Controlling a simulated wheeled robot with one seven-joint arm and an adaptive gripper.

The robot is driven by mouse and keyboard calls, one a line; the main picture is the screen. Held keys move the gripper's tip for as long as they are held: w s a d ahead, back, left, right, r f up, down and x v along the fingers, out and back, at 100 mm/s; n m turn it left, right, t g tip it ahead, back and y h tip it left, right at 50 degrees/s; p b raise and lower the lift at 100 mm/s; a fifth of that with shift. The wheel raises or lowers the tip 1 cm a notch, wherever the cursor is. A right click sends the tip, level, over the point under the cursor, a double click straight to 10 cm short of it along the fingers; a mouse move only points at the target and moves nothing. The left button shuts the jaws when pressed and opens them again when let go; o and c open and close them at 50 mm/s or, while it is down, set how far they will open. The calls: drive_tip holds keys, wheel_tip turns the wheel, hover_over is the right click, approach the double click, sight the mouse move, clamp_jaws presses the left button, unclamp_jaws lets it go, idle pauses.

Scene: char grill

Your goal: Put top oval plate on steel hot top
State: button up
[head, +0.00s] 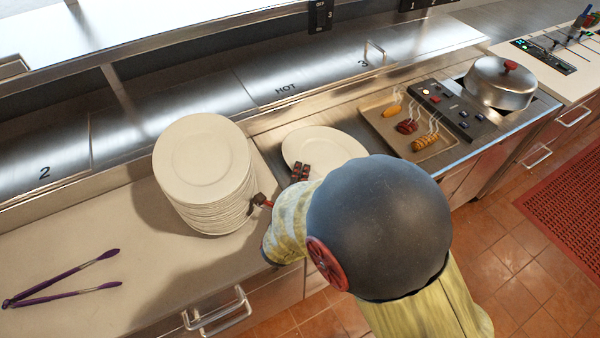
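A tall stack of pale oval plates (205,215) stands on the counter left of centre, its top plate (202,157) lying level. Another pale plate (325,148) is over the steel hot top (275,140), right of the stack; my arm hides its near right part. I cannot tell whether it rests fully on the steel. My gripper (281,187) is mostly hidden by my wrist. Dark reddish parts, which look like its fingers, show at the plate's near left edge and beside the stack's right side. Whether it touches or grips the plate is not clear.
A tray (378,128) with steaming food lies right of the loose plate, beside a control panel (455,108). A lidded steel pot (500,82) stands farther right. Purple-handled tongs (65,280) lie at front left. Steel covers (190,105) run along the back. The left counter is mostly clear.

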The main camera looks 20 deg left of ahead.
drive_tip(key=shift+r, duration=0.15)
drive_tip(key=p+v, duration=0.3)
drive_tip(key=v, duration=0.9)
drive_tip(key=shift+d, duration=0.1)
